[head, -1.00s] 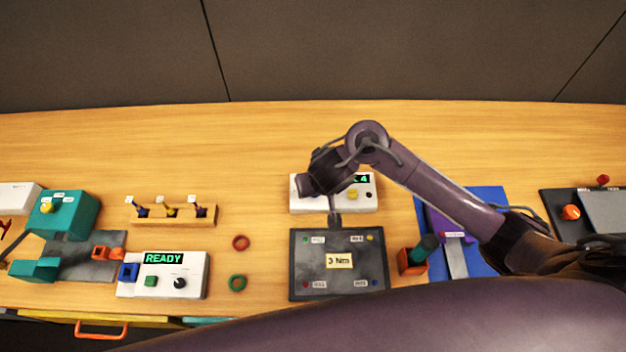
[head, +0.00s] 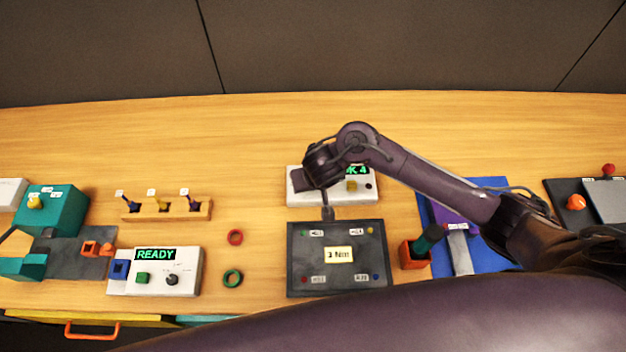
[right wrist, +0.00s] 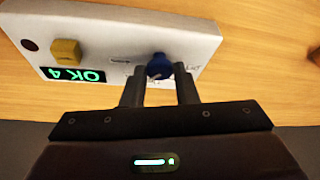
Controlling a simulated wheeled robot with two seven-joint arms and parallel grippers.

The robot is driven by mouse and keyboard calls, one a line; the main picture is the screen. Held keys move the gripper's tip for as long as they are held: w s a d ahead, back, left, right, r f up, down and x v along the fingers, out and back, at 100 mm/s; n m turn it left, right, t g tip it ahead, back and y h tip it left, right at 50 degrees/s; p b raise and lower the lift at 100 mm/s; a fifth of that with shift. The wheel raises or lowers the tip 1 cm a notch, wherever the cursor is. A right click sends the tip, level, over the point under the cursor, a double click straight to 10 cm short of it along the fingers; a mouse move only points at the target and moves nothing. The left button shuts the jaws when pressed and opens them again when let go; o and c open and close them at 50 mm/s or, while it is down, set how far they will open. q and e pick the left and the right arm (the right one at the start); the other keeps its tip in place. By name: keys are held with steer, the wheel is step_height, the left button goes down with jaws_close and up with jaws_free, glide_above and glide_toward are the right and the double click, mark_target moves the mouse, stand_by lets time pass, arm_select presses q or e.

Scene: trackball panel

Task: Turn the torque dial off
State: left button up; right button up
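A white box (right wrist: 110,45) with a green "OK 4" display and a yellow button carries a blue dial (right wrist: 160,67), its lettering too small to read. In the right wrist view, my right gripper (right wrist: 161,78) has one finger on each side of this dial, and the dial fills the gap between the fingertips. In the head view the same box (head: 295,199) stands behind the dark panel, and my right wrist covers part of it, so the dial is hidden there. My left gripper is not in view.
A dark panel (head: 307,262) with a "3 Nm" card lies in front. To the left are a second white box (head: 190,265) reading "READY", two rings and a switch rack (head: 175,215). An orange holder (head: 412,258) and blue mat stand right. The table behind is clear.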

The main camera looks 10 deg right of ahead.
steer(key=shift+c, duration=1.2)
